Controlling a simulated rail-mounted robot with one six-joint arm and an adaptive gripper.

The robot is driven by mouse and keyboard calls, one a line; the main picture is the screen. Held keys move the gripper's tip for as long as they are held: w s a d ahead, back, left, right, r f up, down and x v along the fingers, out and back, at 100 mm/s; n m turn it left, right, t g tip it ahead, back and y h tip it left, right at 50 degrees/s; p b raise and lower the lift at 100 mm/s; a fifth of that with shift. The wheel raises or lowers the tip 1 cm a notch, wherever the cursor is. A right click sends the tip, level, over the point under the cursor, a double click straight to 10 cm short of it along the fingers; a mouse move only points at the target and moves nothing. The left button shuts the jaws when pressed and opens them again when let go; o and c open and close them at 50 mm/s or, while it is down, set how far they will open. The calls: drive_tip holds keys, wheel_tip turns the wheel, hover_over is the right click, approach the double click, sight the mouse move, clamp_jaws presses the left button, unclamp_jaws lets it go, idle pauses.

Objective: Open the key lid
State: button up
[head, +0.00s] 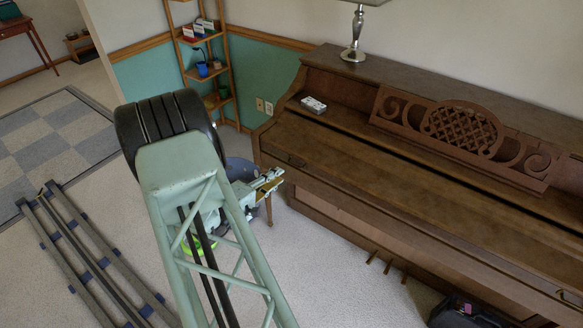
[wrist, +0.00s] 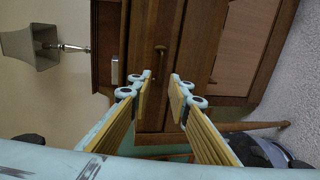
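The upright piano (head: 330,115) is dark brown and stands along the wall at the right in the head view. Its key lid (head: 390,165) lies flat and closed over the keys. A small dark handle (head: 292,159) sits at the lid's left front; a handle (wrist: 161,50) also shows ahead in the wrist view. My gripper (head: 272,181) is just left of the piano's front left corner, apart from it. In the wrist view its yellow-padded fingers (wrist: 161,79) stand apart with nothing between them. The keys are hidden under the lid.
A carved music stand (head: 470,132) and a small white box (head: 314,104) are on the piano. A lamp (head: 353,38) stands on its top. A dark bin (head: 240,170) and a wooden shelf (head: 203,72) are near its left end. A black object (head: 465,312) lies on the floor in front.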

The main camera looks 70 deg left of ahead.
drive_tip(key=shift+b+x, duration=0.8)
drive_tip(key=shift+x, duration=4.35)
drive_tip(key=shift+c, duration=0.7)
clamp_jaws()
